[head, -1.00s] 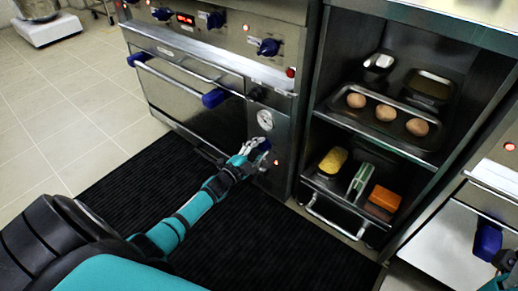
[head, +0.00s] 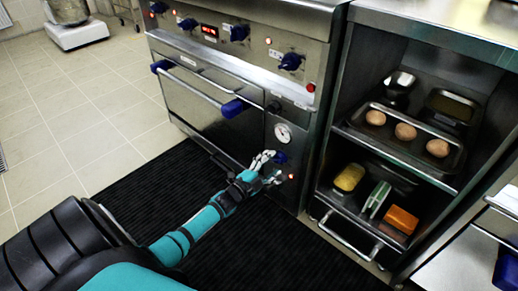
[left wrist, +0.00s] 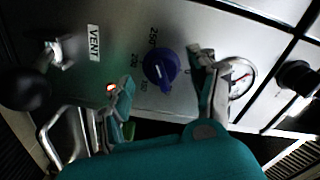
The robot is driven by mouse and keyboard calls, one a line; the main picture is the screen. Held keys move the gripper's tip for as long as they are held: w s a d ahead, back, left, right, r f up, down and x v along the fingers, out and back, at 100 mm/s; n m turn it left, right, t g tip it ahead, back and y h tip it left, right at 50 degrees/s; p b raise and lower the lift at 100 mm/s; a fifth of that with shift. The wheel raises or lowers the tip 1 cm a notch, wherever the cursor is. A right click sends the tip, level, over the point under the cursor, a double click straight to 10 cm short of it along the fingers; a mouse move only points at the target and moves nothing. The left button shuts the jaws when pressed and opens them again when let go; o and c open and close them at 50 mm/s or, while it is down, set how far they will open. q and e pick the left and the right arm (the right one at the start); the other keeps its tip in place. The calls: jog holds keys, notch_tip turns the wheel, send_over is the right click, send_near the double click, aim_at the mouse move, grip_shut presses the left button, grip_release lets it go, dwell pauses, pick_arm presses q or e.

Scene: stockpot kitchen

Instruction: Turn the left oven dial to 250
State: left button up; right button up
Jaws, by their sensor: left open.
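The blue oven dial (left wrist: 161,67) is on the steel panel, between my two open fingers in the left wrist view. Printed numbers ring it; "250" and "200" look readable, others are blurred. In the head view the dial (head: 281,158) sits low on the oven front, below a white gauge (head: 283,134). My left gripper (head: 268,168) is open just in front of and beside the dial. In the wrist view its fingers (left wrist: 167,90) stand apart on either side of the dial; contact cannot be told. My right gripper is out of view.
A small red light (head: 291,177) is beside the dial. A "VENT" label (left wrist: 94,43) is left of it in the wrist view. The oven door handle (head: 195,88) runs above. An open shelf unit with a tray of eggs (head: 405,131) stands right. A black mat (head: 285,245) covers the floor.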

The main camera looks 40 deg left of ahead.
pick_arm(q)
jog(key=s, duration=0.9)
jog(key=shift+s+a, duration=0.35)
jog(key=shift+s, duration=0.05)
